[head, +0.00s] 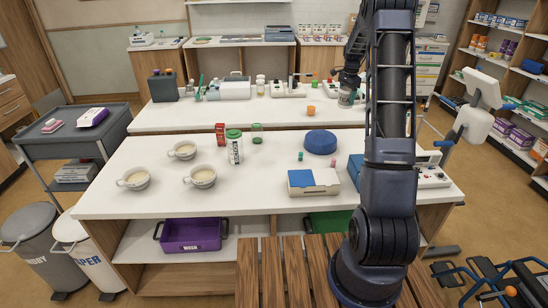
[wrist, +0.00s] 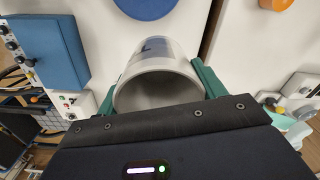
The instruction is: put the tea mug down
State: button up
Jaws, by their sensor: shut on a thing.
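My gripper (head: 347,86) is raised over the right part of the worktops, near the gap between the front and back counters. Its green fingers are shut on the tea mug (wrist: 160,72), a pale grey-white cylinder with a dark patch on its side. In the wrist view its open mouth faces the camera and the inside looks grey and empty. In the head view the mug (head: 346,99) shows small below the gripper, apart from the counter as far as I can tell. No handle shows.
The front counter (head: 270,190) carries a blue round pad (head: 320,142), a blue-topped white box (head: 313,182), a green-lidded canister (head: 234,147) and several cream-filled cups (head: 200,176). An orange cup (head: 311,110) stands on the back counter. The front counter's middle has bare patches.

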jog(key=s+a+n, duration=0.2)
jog(key=s+a, duration=0.2)
jog(key=a, duration=0.8)
jog(key=s+a+n, duration=0.2)
jog(key=s+a, duration=0.3)
jog(key=a, duration=0.8)
jog(key=s+a+n, duration=0.3)
jog(key=s+a, duration=0.1)
jog(key=a, duration=0.8)
jog(key=f, duration=2)
jog(key=shift+s+a, duration=0.2)
jog(key=o, duration=1.1)
jog(key=shift+f, duration=0.1)
jog(key=shift+o, duration=0.2)
